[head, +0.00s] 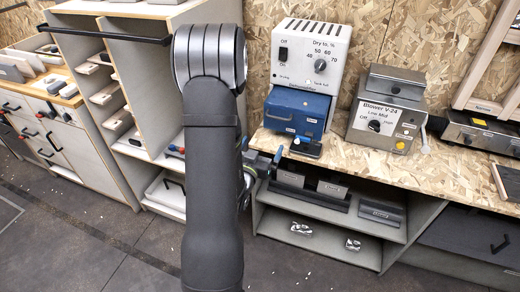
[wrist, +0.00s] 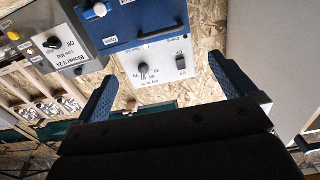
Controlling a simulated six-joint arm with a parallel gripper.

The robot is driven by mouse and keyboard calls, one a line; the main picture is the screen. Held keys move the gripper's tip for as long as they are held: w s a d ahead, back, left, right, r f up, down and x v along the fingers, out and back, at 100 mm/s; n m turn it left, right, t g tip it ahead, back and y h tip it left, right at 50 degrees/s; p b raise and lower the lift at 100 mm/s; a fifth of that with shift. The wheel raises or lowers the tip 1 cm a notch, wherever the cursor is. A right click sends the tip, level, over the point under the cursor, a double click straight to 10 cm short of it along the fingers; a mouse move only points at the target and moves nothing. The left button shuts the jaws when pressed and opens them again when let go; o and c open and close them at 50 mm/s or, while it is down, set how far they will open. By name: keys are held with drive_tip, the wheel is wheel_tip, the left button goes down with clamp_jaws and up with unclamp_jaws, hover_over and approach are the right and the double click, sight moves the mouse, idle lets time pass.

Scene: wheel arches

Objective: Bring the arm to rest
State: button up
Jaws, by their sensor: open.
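My gripper (wrist: 162,70) is open and empty, with its two blue fingers spread wide in the wrist view. In the head view my arm stands upright across the middle, and the gripper (head: 266,168) shows only partly at its right side, in front of the bench edge. Ahead of the fingers in the wrist view are the white dehumidifier (wrist: 165,68) and its blue tank (wrist: 125,25), upside down. Nothing is seen between the fingers.
In the head view the dehumidifier (head: 312,45) and its blue tank (head: 297,112) stand on the chipboard bench (head: 365,160). The grey blower (head: 385,118) stands to the right. A shelf (head: 330,215) below holds metal pieces. Drawers (head: 45,130) stand left; the floor is mostly clear.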

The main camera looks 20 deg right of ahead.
sight(277, 118)
drive_tip(key=shift+s+a, duration=0.35)
idle(0.3)
drive_tip(key=x, duration=1.7)
drive_tip(key=shift+w+d+f, duration=0.1)
drive_tip(key=shift+w+d, duration=0.15)
drive_tip(key=shift+d, duration=0.05)
drive_tip(key=shift+a, duration=0.1)
drive_tip(key=v, duration=1.7)
drive_tip(key=shift+s+a, duration=0.2)
drive_tip(key=shift+s, duration=0.05)
drive_tip(key=shift+x, duration=8.85)
